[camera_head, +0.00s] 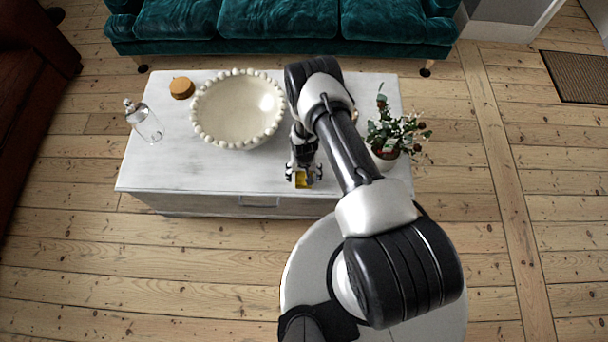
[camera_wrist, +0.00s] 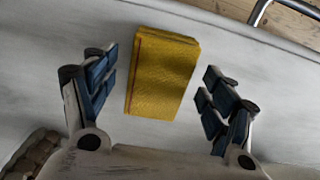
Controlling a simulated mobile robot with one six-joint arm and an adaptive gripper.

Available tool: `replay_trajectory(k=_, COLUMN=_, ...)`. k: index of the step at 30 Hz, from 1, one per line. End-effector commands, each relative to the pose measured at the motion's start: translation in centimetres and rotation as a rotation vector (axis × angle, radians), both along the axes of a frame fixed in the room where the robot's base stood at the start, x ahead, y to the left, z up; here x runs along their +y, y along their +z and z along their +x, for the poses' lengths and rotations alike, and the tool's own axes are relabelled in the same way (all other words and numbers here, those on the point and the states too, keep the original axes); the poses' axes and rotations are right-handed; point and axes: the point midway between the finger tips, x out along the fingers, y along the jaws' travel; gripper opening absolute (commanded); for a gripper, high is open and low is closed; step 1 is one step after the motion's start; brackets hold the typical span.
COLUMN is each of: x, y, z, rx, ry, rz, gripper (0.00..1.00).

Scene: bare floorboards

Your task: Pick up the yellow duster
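The yellow duster (camera_wrist: 162,75) is a folded yellow cloth block lying on the white table (camera_head: 215,175). In the wrist view it sits between the two blue-padded fingers of my gripper (camera_wrist: 158,98), with a gap on each side. It reaches a little beyond the fingertips toward the table edge. In the head view the duster (camera_head: 302,180) shows small and partly hidden under my gripper (camera_head: 304,176), near the table's front edge. My gripper is open and points down over it. I cannot tell the exact height of the fingers above the table.
A large cream beaded bowl (camera_head: 235,108) stands left of my gripper. A potted plant (camera_head: 388,135) stands close on the right. A glass bottle (camera_head: 145,122) and a round wooden item (camera_head: 181,88) are at the left. A teal sofa (camera_head: 280,25) is behind the table.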

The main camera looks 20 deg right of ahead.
Motion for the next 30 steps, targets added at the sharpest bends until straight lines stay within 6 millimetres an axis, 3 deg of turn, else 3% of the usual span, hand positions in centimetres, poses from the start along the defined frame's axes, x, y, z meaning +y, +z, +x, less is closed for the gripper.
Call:
replay_trajectory(k=18, x=0.0, y=0.01, z=-0.03, rx=0.001, ry=0.0, rz=0.0, gripper=0.34)
replay_trajectory(k=30, x=0.0, y=0.81, z=-0.02, rx=0.001, ry=0.0, rz=0.0, gripper=0.32)
